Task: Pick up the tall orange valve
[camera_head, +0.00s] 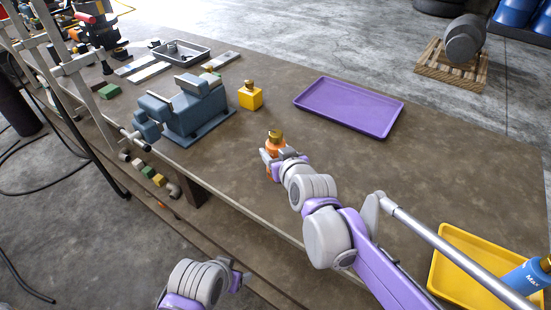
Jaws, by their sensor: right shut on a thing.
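The orange valve (275,137) with a brass-coloured top stands upright over the near middle of the bench. My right gripper (272,157) is shut on the orange valve, around its lower part. The gripper hides much of the valve's body, and I cannot tell whether its base touches the bench. My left gripper (240,278) is low at the bottom of the view, in front of the bench edge and away from the valve. I cannot make out its jaws clearly.
A blue-grey vise (190,108) stands left on the workbench (440,170), with a yellow block-shaped valve (250,96) beside it. A purple tray (350,105) lies behind. A yellow tray (460,285) with a blue can (526,277) is at the lower right.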

